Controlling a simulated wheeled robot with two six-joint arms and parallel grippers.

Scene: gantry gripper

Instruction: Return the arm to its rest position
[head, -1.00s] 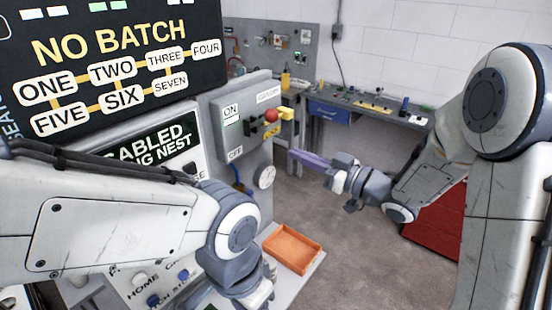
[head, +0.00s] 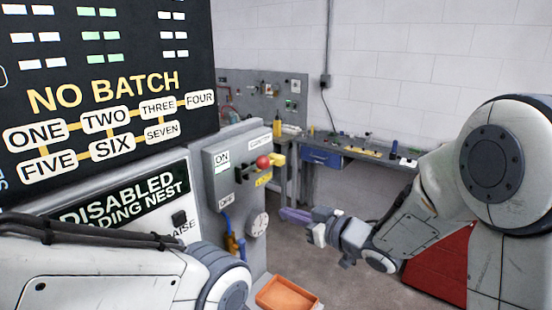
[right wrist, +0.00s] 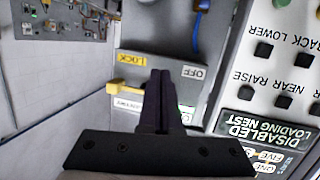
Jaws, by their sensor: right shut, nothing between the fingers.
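My right arm (head: 400,230) reaches in from the right side of the head view. My right gripper (head: 285,214) is shut and empty, with its dark purple fingers pointing left. It appears below and to the right of the switch box (head: 212,170) with a red knob (head: 263,162) and yellow handle (head: 278,159). In the right wrist view, the shut gripper (right wrist: 161,80) has its fingers together in front of the box, whose OFF label and yellow handle (right wrist: 125,88) appear upside down. My left arm (head: 110,275) crosses the lower left; its gripper is out of frame.
A grey panel with a "DISABLED LOADING NEST" sign (head: 125,195) and a black display (head: 100,80) stand at the left. An orange tray (head: 287,294) lies at the bottom. A workbench (head: 370,152) stands against the back wall. The floor beyond the right gripper looks clear.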

